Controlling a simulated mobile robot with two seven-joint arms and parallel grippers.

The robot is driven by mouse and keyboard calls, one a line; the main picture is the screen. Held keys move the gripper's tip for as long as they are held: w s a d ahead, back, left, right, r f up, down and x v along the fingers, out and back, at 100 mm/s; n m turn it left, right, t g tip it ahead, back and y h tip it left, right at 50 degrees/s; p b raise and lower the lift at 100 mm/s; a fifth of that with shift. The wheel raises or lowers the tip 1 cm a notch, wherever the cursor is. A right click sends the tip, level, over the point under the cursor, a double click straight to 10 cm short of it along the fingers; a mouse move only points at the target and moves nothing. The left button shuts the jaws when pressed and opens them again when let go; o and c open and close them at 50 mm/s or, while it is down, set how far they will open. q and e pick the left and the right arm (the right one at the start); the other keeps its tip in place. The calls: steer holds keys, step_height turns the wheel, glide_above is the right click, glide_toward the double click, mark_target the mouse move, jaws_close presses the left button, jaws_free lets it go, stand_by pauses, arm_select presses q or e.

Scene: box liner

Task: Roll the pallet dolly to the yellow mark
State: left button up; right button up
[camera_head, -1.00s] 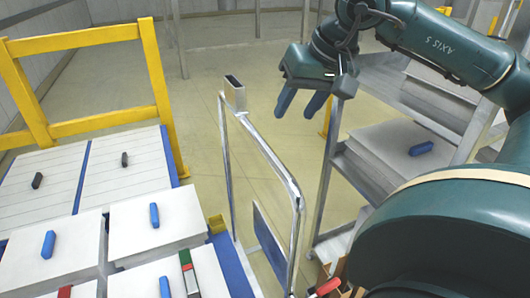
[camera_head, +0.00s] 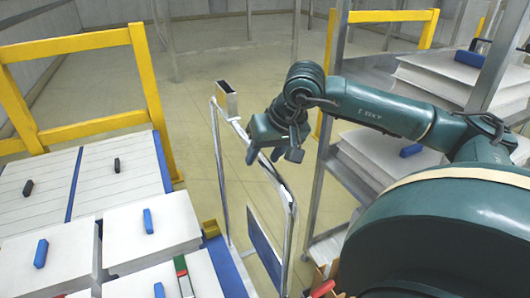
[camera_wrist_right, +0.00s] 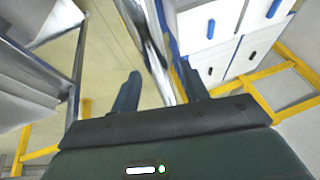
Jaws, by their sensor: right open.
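A chrome tubular push handle (camera_head: 291,210) stands upright beside the stacked white boxes, with a blue panel (camera_head: 264,243) low in its frame; I take it for the pallet dolly's handle. My right gripper (camera_head: 272,155) is open above the handle's top bar. In the right wrist view, the chrome tube (camera_wrist_right: 152,52) runs between the open fingers of the gripper (camera_wrist_right: 160,92); I cannot tell whether they touch it. The dolly's wheels are hidden. No yellow floor mark can be made out. My left gripper is not in view.
White boxes (camera_head: 150,230) with blue handles stand at the left, before a yellow rail (camera_head: 75,130). A grey metal rack (camera_head: 322,150) with white boxes stands close on the right. Open floor (camera_head: 225,70) lies behind the handle.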

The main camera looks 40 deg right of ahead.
jaws_close()
stand_by(0.5)
